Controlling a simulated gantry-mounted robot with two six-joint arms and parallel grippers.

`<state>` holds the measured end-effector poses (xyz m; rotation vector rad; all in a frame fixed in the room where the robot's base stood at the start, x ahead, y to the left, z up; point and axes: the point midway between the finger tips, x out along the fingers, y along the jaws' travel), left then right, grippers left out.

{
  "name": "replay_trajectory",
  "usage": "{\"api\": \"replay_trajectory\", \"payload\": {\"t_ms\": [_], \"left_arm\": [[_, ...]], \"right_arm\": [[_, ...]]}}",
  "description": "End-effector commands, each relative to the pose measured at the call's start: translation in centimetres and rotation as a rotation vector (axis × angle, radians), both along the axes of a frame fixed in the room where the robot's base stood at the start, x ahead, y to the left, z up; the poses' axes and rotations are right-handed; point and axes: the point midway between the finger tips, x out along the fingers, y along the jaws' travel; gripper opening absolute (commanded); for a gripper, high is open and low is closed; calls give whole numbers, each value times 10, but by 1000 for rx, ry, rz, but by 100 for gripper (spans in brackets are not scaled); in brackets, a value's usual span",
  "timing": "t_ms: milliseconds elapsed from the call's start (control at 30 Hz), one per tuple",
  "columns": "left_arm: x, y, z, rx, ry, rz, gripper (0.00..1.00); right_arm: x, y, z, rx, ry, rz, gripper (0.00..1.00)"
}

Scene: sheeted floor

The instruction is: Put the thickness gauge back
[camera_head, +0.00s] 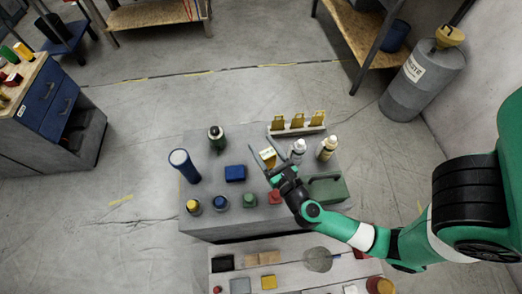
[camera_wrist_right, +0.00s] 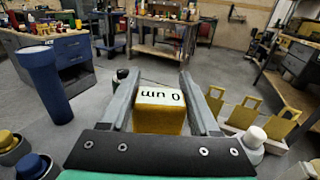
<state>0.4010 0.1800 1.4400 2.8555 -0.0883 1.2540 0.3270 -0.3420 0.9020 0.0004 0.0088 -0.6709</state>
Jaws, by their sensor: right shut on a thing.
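My right gripper (camera_head: 268,164) is shut on a yellow block with a white face (camera_head: 268,154), which I take to be the thickness gauge. In the right wrist view the gauge (camera_wrist_right: 159,110) sits between the two grey fingers, its face marked with what looks like "0 µm", upside down. The gripper holds it above the grey table, left of and nearer than a pale rack (camera_head: 297,130) with three upright yellow plates. The rack (camera_wrist_right: 238,133) is right of the fingers in the wrist view, apart from the gauge. My left gripper is not in view.
Two white-capped bottles (camera_head: 297,150) (camera_head: 327,148) stand close to the gripper's right. A green case (camera_head: 328,189) lies in front of them. A blue box (camera_head: 235,173), a dark green bottle (camera_head: 216,139) and a blue cylinder (camera_head: 185,165) stand to the left.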

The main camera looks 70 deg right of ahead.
Motion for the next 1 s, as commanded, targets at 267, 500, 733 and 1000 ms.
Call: {"api": "replay_trajectory", "payload": {"t_ms": [267,500,733,1000], "left_arm": [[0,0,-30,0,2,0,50],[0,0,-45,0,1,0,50],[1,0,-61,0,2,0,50],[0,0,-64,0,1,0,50]], "right_arm": [[17,-26,-42,-1,0,1,0],[21,-32,-60,0,1,1,0],[20,-31,-78,-1,-1,2,0],[20,-31,-82,0,0,2,0]]}}
